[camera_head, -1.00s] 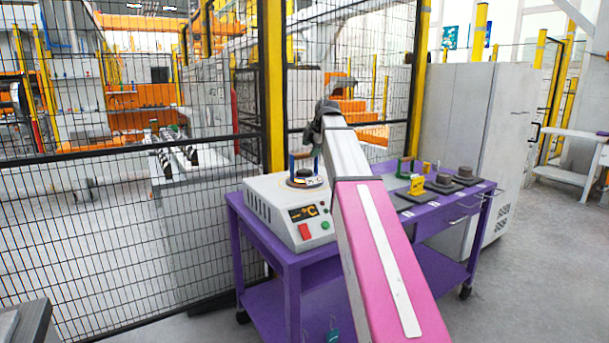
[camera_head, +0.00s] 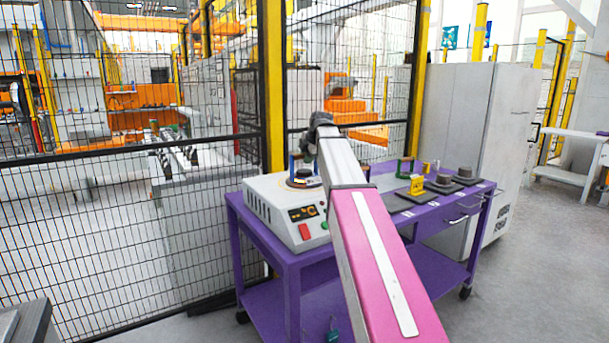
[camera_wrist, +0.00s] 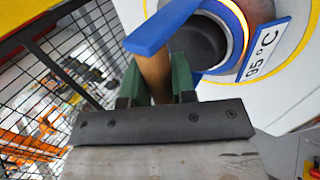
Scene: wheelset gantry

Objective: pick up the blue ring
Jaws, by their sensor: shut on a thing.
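The blue ring (camera_wrist: 240,22) shows in the wrist view around a dark grey round cup, with a lit yellow edge beside it. A blue bar (camera_wrist: 163,27) with a brown grip below it stands over the ring and looks like its handle. My gripper (camera_wrist: 157,83) has its green fingers shut on the brown grip, one on each side. In the head view, my gripper (camera_head: 312,140) is above the white heater box (camera_head: 268,208), where the ring sits, mostly hidden by my arm. Whether the ring is lifted clear of the heater cannot be told.
The heater stands on the left of a purple cart (camera_head: 294,262), with a 95 °C label (camera_wrist: 264,50) near the ring. Green and yellow handled parts (camera_head: 417,185) and grey cylinders (camera_head: 465,172) stand on the right of the cart. A black mesh fence (camera_head: 130,210) runs close behind.

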